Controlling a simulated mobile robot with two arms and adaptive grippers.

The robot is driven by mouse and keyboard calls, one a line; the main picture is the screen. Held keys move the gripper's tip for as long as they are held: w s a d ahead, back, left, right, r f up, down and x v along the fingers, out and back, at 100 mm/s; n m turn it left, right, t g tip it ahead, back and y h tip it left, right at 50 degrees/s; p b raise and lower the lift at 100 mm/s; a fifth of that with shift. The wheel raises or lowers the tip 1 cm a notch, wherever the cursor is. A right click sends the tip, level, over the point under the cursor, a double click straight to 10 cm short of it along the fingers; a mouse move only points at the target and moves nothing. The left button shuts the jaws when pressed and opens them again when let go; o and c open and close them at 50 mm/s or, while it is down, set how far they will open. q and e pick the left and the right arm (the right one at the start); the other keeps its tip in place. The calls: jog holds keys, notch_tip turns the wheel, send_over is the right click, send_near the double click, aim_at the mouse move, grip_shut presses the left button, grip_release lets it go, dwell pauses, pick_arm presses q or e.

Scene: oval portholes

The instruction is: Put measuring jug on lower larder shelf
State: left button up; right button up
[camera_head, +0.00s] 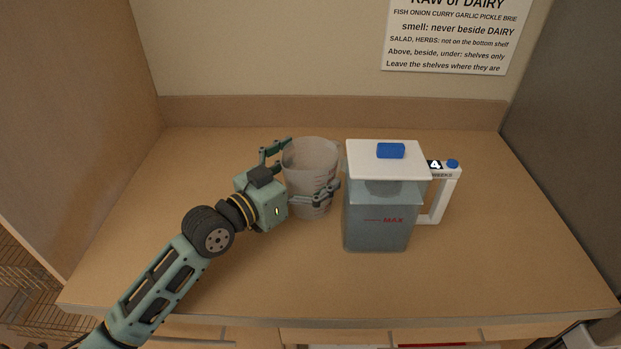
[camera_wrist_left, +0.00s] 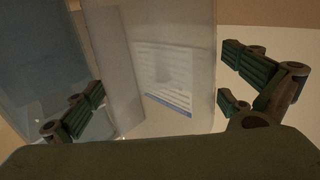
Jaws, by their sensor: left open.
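The measuring jug (camera_head: 311,160), a clear cup with faint red markings, stands upright on the wooden worktop. It also fills the middle of the left wrist view (camera_wrist_left: 170,65). My left gripper (camera_head: 314,164) is open, with one finger at the jug's far left side and the other across its front right. In the left wrist view the fingers (camera_wrist_left: 165,90) lie on either side of the jug. I cannot tell whether they touch it. My right gripper is not in view. No larder shelf can be made out.
A lidded clear jug (camera_head: 381,218) with a white handle and blue buttons stands close to the right of the measuring jug. A sign (camera_head: 446,40) with shelf rules hangs on the back wall. The worktop (camera_head: 520,250) is bare at right. A wire basket (camera_head: 35,290) is at lower left.

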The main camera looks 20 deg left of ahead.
pick_arm(q)
jog(key=shift+s, duration=0.1)
jog(key=c, duration=1.1)
jog(key=shift+c, duration=1)
jog(key=shift+r, duration=0.15)
